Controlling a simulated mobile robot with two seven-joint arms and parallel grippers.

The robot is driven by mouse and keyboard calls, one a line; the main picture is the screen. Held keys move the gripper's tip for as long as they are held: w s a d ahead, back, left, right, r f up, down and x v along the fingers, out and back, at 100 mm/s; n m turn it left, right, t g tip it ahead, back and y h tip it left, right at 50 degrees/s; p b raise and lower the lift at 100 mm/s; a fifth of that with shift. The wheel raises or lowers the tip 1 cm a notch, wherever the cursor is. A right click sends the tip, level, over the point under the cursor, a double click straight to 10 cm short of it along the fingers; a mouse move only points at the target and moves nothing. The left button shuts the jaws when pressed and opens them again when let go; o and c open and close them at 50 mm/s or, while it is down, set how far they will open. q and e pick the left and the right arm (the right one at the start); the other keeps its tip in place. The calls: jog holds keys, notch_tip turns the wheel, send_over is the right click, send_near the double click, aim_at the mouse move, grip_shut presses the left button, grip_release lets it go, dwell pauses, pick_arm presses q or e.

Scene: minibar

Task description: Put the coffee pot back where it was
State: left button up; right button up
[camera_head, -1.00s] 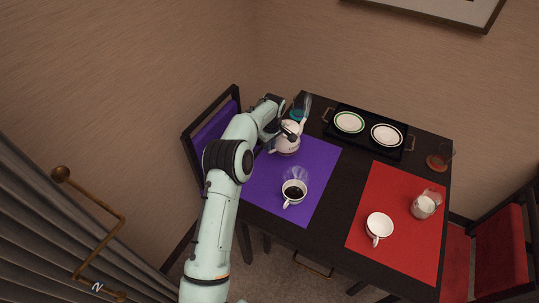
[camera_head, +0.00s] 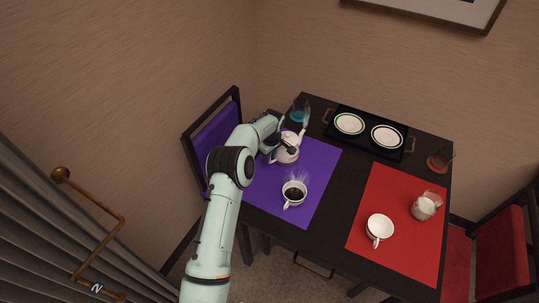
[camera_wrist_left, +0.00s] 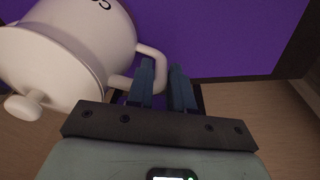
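The white coffee pot (camera_head: 288,153) is at the far left part of the purple placemat (camera_head: 318,200), its spout pointing to the back right. My left gripper (camera_head: 280,149) is at the pot. In the left wrist view the pot (camera_wrist_left: 85,45) fills the upper left, and the two fingers of my left gripper (camera_wrist_left: 163,85) stand close together on either side of its handle. The gripper looks shut on the handle. I cannot tell whether the pot's base touches the mat. My right gripper is out of view.
A steaming cup of coffee (camera_head: 294,193) stands on the purple mat. A glass on a teal coaster (camera_head: 297,116) is close behind the pot. A black tray (camera_head: 366,145) holds two plates. The red placemat (camera_head: 398,245) holds a white cup (camera_head: 379,227) and a milk jug (camera_head: 424,208).

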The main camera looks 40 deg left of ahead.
pick_arm(q)
jog(key=shift+o, duration=0.6)
notch_tip(320, 180, up, 12)
jog(key=d, duration=0.1)
jog(key=shift+s+d, duration=0.2)
jog(key=shift+s, duration=0.2)
jog(key=shift+s, duration=0.1)
